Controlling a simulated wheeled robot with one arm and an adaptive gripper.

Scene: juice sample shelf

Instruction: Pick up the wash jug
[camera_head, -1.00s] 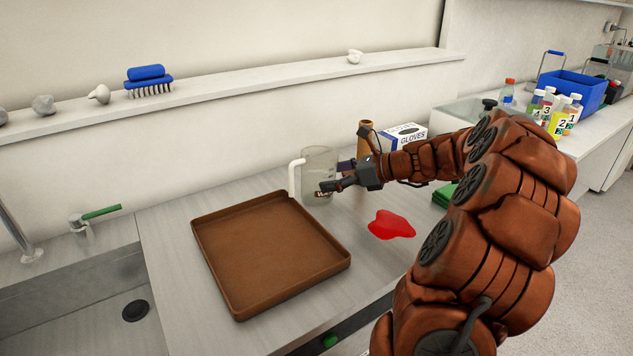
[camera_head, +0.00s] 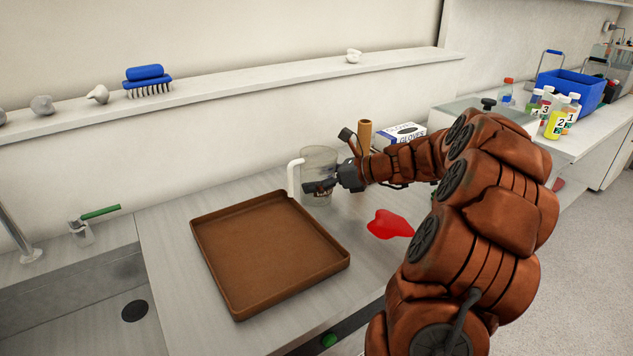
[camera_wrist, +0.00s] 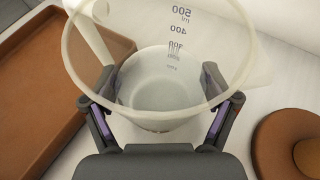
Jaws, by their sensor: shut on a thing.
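The wash jug (camera_head: 319,164) is a clear measuring jug with a white handle on its left side. It stands upright on the counter behind the brown tray. In the wrist view the jug (camera_wrist: 160,60) shows its round rim, its volume marks and a pale bottom. My gripper (camera_head: 320,187) reaches it from the right, and its fingers are on the jug's near side. In the wrist view my gripper (camera_wrist: 160,105) has one finger on each side of the jug, pressed against its wall.
The brown tray (camera_head: 268,306) lies close in front of the jug. A red spill (camera_head: 390,224) is on the counter to the right. A brown cylinder (camera_head: 364,134) and a gloves box (camera_head: 402,134) stand behind my arm. A brush (camera_head: 147,82) sits on the wall ledge.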

